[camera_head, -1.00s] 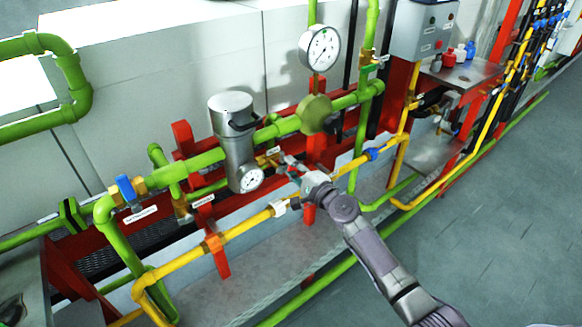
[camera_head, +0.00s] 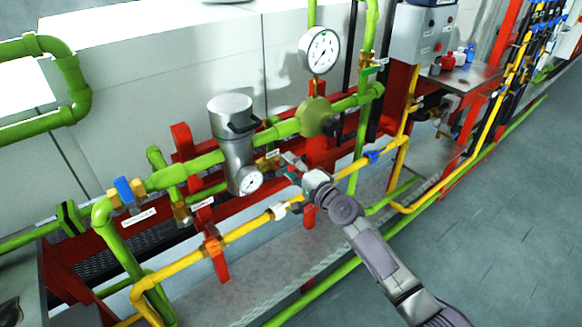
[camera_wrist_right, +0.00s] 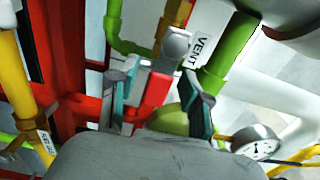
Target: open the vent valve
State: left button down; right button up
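The vent valve has a red lever handle (camera_wrist_right: 155,92), seen in the right wrist view below the white VENT label (camera_wrist_right: 205,38) on a green pipe. My right gripper (camera_wrist_right: 160,100) is open, with one finger on each side of the red handle. I cannot tell whether either finger touches it. In the head view the right gripper (camera_head: 293,166) is at the pipework, just right of the small gauge on the silver cylinder. The valve there is small and partly hidden by the gripper. My left gripper is not in view.
A silver cylinder (camera_head: 232,125) with a small gauge (camera_head: 250,182) stands left of the gripper. A yellow pipe (camera_head: 245,229) runs close below it. A large gauge (camera_head: 319,50) and a green regulator (camera_head: 314,116) are above. Open grey floor (camera_head: 480,230) lies at the right.

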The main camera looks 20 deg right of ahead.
jog(key=v, duration=1.2)
dwell(0.3)
jog(key=s+d+f+n+g+h, duration=0.1)
jog(key=s+f+n+g+h, duration=0.3)
jog(key=f, duration=0.8)
jog(key=s+d+f+g+y, duration=0.1)
jog(key=s+f, duration=0.4)
jog(key=f, duration=0.7)
jog(key=s+d+f+n+g+h, duration=0.1)
jog(key=s+f+n+g+h, duration=0.3)
jog(key=f, duration=0.9)
jog(key=s+a+f+n+g, duration=0.1)
jog(key=s+f, duration=0.5)
jog(key=s, duration=0.6)
jog(key=s+a+f+n+g, duration=0.1)
jog(key=s+f+n+g, duration=0.2)
jog(key=s, duration=0.9)
jog(key=s+a+f+n+g, duration=0.2)
jog(key=s+f+n+g, duration=0.1)
jog(key=s+f, duration=0.6)
jog(key=s+n, duration=0.1)
jog(key=s, duration=0.2)
jog(key=shift+s+f+y, duration=0.35)
jog(key=shift+y, duration=0.05)
